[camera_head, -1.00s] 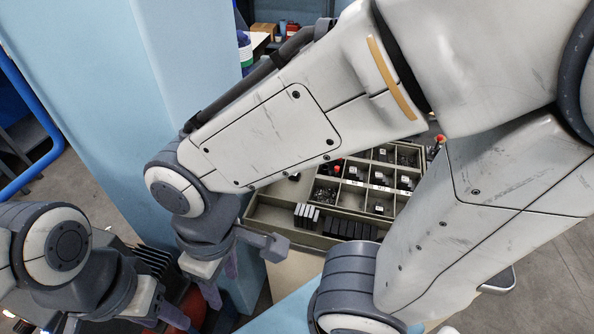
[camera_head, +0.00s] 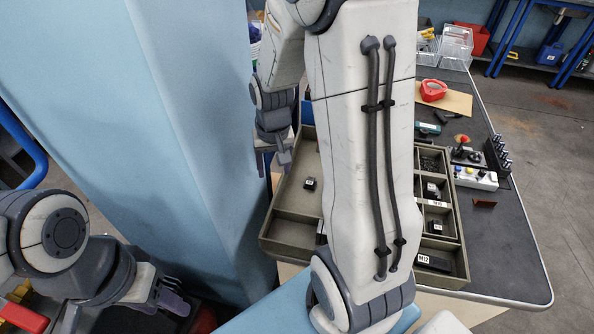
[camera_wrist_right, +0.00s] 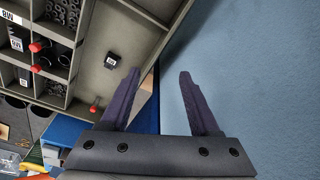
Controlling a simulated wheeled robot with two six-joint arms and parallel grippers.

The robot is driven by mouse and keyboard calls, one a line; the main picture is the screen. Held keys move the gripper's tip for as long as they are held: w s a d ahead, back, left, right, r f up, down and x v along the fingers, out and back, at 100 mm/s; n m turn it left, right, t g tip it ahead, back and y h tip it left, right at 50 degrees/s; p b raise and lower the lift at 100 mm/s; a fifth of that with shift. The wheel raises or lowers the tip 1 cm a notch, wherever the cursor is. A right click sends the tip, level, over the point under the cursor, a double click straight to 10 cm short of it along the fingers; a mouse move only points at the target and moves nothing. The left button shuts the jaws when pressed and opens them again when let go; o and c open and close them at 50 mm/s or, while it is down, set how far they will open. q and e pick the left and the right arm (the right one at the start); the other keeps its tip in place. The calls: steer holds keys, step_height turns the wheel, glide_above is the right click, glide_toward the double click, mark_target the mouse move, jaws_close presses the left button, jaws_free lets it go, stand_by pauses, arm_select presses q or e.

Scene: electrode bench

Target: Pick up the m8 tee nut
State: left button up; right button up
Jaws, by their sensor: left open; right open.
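My right gripper (camera_head: 272,165) is by the tray's left wall, short of the block. In the right wrist view its fingers (camera_wrist_right: 160,75) are apart and empty, with the block left of them. My left gripper (camera_head: 178,302) is open and empty at lower left, away from the tray.
My right arm hides the tray's middle. Smaller compartments with labelled black parts (camera_head: 437,228) lie on its right. A blue wall (camera_head: 190,130) stands close left of the tray. A control box (camera_head: 475,178) and a red container (camera_head: 433,90) are on the dark bench (camera_head: 500,245).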

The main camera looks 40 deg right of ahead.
steer(key=w+d+f+m+g, duration=0.1)
steer(key=d+f+m, duration=0.15)
steer(key=d, duration=0.35)
steer(key=w+d+f+m+g, duration=0.1)
steer(key=d+m, duration=0.2)
steer(key=d, duration=0.3)
glide_above(311, 181)
steer(key=a, duration=0.1)
steer(key=shift+m, duration=0.35)
steer(key=f, duration=0.5)
steer(key=shift+w+f, duration=0.2)
steer(key=shift+f, duration=0.1)
steer(key=shift+s+d+f+p, duration=0.1)
steer(key=shift+d+f+p, duration=0.1)
steer(key=shift+f, duration=0.7)
steer(key=shift+w+d+f+p, duration=0.1)
steer(key=shift+f+p, duration=0.05)
steer(key=shift+f, duration=0.8)
steer(key=shift+s+d+f+p, duration=0.1)
steer(key=shift+f+p, duration=0.1)
steer(key=shift+f, duration=0.7)
steer(key=shift+c, duration=0.3)
jaws_close()
